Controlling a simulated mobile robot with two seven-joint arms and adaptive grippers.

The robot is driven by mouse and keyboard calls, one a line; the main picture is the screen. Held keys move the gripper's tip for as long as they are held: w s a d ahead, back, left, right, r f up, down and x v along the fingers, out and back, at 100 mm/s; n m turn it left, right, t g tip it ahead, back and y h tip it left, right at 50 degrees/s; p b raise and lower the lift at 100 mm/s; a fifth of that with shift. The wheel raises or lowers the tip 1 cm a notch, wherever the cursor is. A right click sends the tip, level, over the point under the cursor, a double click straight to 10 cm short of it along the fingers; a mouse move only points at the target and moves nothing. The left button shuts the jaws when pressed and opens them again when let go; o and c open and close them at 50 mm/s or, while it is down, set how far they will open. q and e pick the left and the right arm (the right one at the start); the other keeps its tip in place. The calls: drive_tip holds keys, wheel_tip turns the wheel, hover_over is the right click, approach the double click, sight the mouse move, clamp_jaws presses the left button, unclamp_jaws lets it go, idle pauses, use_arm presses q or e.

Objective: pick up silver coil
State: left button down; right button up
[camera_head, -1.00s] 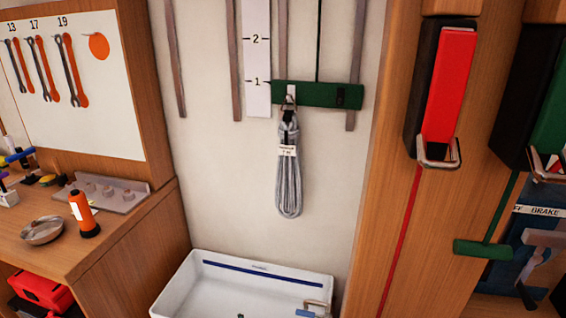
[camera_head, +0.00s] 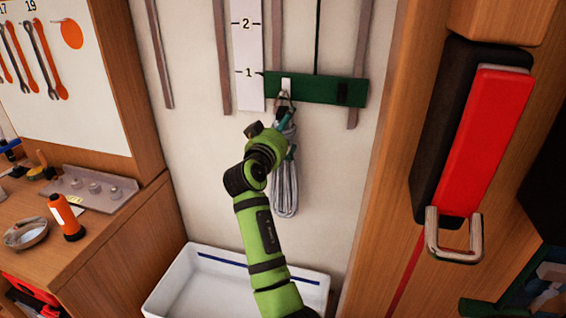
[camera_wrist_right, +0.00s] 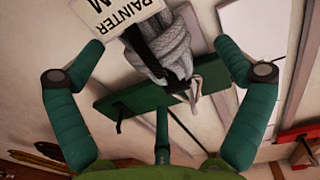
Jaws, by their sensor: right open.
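The silver coil (camera_head: 285,185) is a bundle of grey rope hanging from a metal hook on a green board (camera_head: 318,90) on the wall. My right arm rises in front of it, with the right gripper (camera_head: 286,135) at the coil's upper part, partly covering it. In the right wrist view the gripper (camera_wrist_right: 158,58) is open, its teal fingers spread on both sides of the coil (camera_wrist_right: 172,50). A white tag (camera_wrist_right: 112,12) and a dark strap show on the coil there. The fingers do not appear closed on it. My left gripper is not in view.
A white basin (camera_head: 190,285) stands below the coil. A wooden post (camera_head: 420,120) with a red-and-black holder (camera_head: 480,140) stands to the right. A workbench (camera_head: 110,230) with an orange flashlight (camera_head: 66,218) and a bowl (camera_head: 25,233) is at the left.

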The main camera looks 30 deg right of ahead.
drive_tip(key=p+x, duration=0.1)
drive_tip(key=x, duration=0.2)
drive_tip(key=shift+d+r, duration=0.15)
drive_tip(key=shift+d, duration=0.15)
drive_tip(key=shift+w+d, duration=0.1)
drive_tip(key=c, duration=1.6)
drive_tip(key=shift+s+r, duration=0.15)
drive_tip(key=shift+s, duration=0.05)
drive_tip(key=shift+c, duration=0.2)
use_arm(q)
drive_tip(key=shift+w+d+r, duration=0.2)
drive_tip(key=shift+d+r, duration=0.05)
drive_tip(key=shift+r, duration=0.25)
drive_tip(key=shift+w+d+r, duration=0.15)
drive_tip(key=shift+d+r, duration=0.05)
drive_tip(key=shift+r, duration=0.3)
use_arm(e)
drive_tip(key=shift+w, duration=0.1)
